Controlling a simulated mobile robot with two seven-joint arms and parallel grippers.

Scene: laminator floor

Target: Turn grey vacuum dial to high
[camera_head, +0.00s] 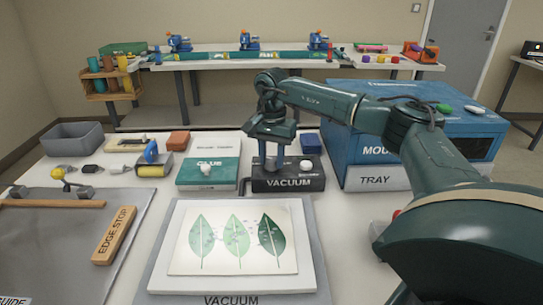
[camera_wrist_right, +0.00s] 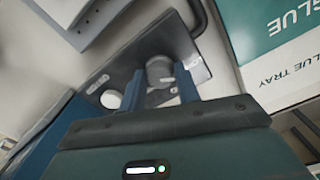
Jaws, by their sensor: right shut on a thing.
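The black vacuum box (camera_head: 288,184) stands on the table behind the leaf print, with "VACUUM" on its front. My right gripper (camera_head: 272,160) reaches down onto the left part of its top. In the right wrist view my right gripper (camera_wrist_right: 160,84) has its two blue fingers on either side of the grey vacuum dial (camera_wrist_right: 159,70), shut on it. In the head view the fingers largely hide the dial, and its setting cannot be read. A white round knob (camera_head: 306,165) sits on the box to the right. My left gripper is not in view.
The teal glue tray box (camera_head: 208,172) stands close on the left. A blue machine (camera_head: 355,148) marked "TRAY" stands on the right. The print with three leaves (camera_head: 235,265) lies on a white board in front. A grey bin (camera_head: 73,138) is at the far left.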

